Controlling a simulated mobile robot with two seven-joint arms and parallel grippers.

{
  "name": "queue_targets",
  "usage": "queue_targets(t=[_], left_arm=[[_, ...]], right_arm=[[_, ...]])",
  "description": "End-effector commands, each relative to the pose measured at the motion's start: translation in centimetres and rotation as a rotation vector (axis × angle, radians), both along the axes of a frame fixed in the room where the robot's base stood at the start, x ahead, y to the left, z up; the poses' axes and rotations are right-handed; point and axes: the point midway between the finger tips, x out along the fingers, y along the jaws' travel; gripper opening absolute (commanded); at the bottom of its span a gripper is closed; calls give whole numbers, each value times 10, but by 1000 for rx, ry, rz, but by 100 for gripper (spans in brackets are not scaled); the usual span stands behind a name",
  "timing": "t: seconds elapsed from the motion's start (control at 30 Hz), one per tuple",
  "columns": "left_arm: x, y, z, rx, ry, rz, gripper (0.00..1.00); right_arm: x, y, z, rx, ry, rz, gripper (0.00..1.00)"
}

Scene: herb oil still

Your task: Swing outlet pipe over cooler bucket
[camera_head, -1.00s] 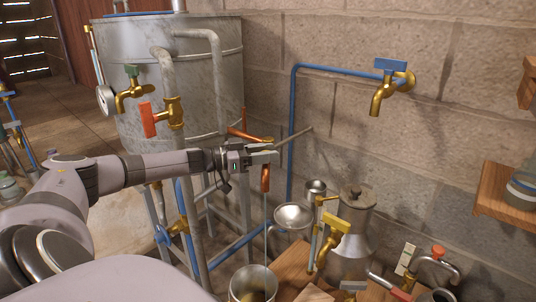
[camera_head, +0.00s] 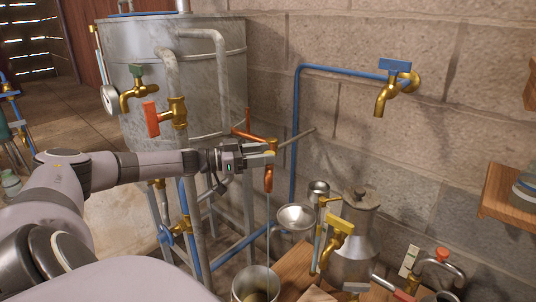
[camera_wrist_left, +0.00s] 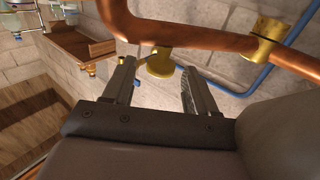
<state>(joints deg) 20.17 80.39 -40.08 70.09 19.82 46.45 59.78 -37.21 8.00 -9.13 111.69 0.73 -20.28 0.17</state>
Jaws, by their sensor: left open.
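The copper outlet pipe (camera_head: 268,181) ends in a downturned spout beside the big metal tank. A thin stream drops from it toward the metal bucket (camera_head: 236,289) at the bottom of the head view. My left gripper (camera_head: 267,156) is at the pipe's bend, partly covering it. In the left wrist view, my left gripper's jaws (camera_wrist_left: 158,83) are apart. The copper pipe (camera_wrist_left: 190,38) crosses just beyond the fingertips, with a brass fitting (camera_wrist_left: 160,65) near the gap. I cannot tell whether the fingers touch it. My right gripper is not in view.
A galvanised tank (camera_head: 120,60) with brass taps stands behind my arm. A metal funnel (camera_head: 296,218), a metal can (camera_head: 352,235) and a brass tap (camera_head: 340,228) crowd the right of the spout. A blue pipe (camera_head: 340,71) runs along the block wall.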

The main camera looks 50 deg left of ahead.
Motion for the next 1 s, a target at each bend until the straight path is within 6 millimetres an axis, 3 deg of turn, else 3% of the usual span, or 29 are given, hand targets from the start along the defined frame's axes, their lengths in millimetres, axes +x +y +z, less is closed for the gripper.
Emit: queue_targets(t=[0.4,0.8,0.87,0.93,1.0], left_arm=[[-39,20,0,2,1,-2,57],[-43,23,1,1,-3,-1,57],[-43,23,1,1,-2,-1,57],[-43,22,0,0,-1,-1,57],[-43,22,-1,0,0,-1,57]], right_arm=[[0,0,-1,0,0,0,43],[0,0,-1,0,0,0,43],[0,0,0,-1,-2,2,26],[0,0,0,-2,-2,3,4],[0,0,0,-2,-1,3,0]])
